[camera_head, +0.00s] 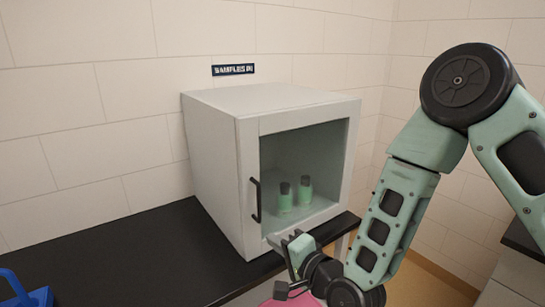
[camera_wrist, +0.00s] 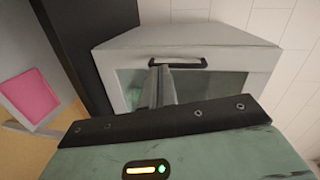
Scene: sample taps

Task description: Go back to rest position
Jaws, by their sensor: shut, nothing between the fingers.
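My gripper (camera_head: 295,246) is shut and empty. It is in front of the white cabinet (camera_head: 212,165), low by the lower front edge. In the wrist view the two fingers (camera_wrist: 164,84) are together and overlap the view of the cabinet's glass door and its dark handle (camera_wrist: 178,63). Whether they touch the door cannot be told. The glass door (camera_head: 249,142) looks closed, with its dark handle (camera_head: 256,200) on the left side. Two green bottles with dark caps, a left one (camera_head: 285,203) and a right one (camera_head: 304,196), stand upright behind the glass.
The cabinet stands on a black counter (camera_head: 130,255) against a tiled wall. A blue object (camera_head: 25,291) is at the counter's left front. A pink item (camera_wrist: 30,95) shows at the left of the wrist view. Another dark counter edge (camera_head: 522,240) is at the right.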

